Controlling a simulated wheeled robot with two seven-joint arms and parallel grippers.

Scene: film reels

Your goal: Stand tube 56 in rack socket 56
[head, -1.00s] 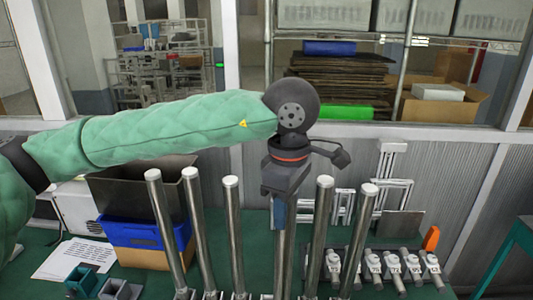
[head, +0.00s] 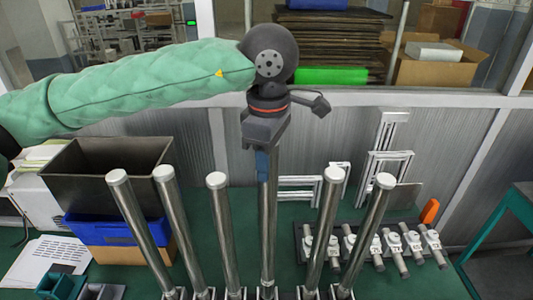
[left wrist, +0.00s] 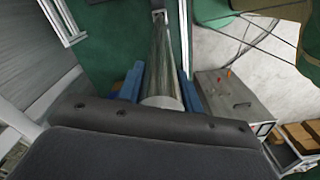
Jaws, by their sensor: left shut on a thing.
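My left gripper (head: 262,163) is shut on a long steel tube (head: 267,220), which hangs about upright below it. In the left wrist view the tube (left wrist: 161,65) lies between my two blue fingers, its far end close to a small bracket-like socket. In the head view its lower end meets or overlaps a rack socket (head: 268,292) at the bottom edge. I cannot tell whether it is in it or just above or behind it. No number is legible on tube or socket. My right gripper is not in view.
Several steel tubes stand on both sides, close by, such as the left neighbour (head: 219,220) and right neighbour (head: 327,220). A dark bin (head: 100,180) sits over a blue crate (head: 95,230) at left. A row of metal fittings (head: 375,243) lies at right.

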